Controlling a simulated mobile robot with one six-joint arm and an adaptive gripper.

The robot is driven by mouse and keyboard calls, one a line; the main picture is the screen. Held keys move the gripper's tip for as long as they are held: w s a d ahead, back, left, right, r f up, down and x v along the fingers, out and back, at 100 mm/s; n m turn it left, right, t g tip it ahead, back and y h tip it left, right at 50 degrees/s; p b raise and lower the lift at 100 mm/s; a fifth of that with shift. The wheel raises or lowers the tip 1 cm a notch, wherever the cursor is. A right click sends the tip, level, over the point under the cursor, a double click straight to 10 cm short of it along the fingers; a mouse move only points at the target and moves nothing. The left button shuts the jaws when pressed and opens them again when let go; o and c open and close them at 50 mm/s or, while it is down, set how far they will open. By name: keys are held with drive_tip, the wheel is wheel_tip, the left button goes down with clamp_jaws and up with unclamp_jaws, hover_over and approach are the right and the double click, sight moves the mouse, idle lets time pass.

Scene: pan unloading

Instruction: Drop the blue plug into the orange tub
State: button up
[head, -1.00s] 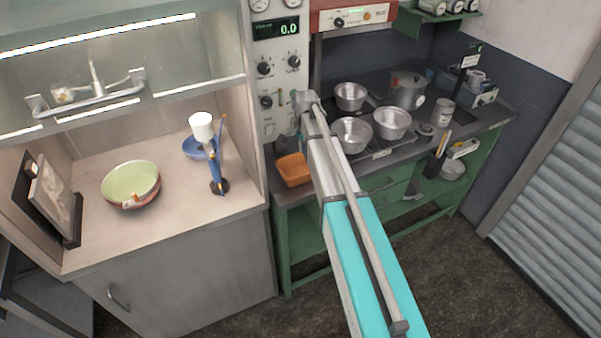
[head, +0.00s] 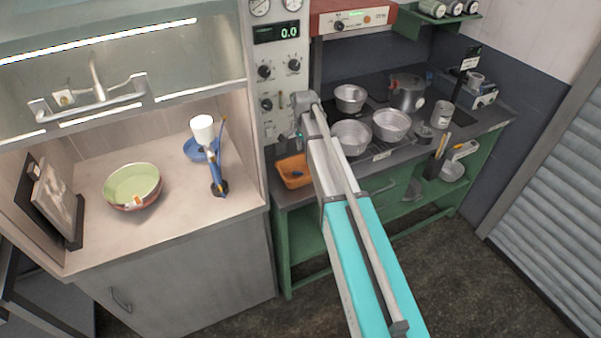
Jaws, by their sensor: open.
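The orange tub (head: 284,166) stands on the left end of the dark bench top, beside the cabinet. A small dark blue piece, which looks like the blue plug (head: 297,174), lies inside it on the bottom. My gripper (head: 298,143) is above the back of the tub, open and apart from the blue plug. My arm hides part of the gripper and the tub's right side, and the fingers are small in the head view.
Several metal pans (head: 351,138) stand on the bench to the right of my arm. A green bowl (head: 132,184) and a blue stand (head: 217,172) with a white cup are on the left counter. The floor at right is clear.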

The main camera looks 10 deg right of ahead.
wheel_tip(320, 180, up, 7)
drive_tip(key=p, duration=0.6)
drive_tip(key=shift+a, duration=0.35)
drive_tip(key=shift+s, duration=0.1)
idle(0.5)
drive_tip(key=s+f+n+b, duration=0.3)
drive_tip(key=s+n, duration=0.3)
drive_tip(key=s, duration=0.7)
drive_tip(key=s+f+n+b, duration=0.4)
drive_tip(key=s+n, duration=0.1)
drive_tip(key=s, duration=0.8)
drive_tip(key=shift+s+a+f+n, duration=0.15)
drive_tip(key=shift+s+a+n, duration=0.05)
drive_tip(key=shift+a+n, duration=0.2)
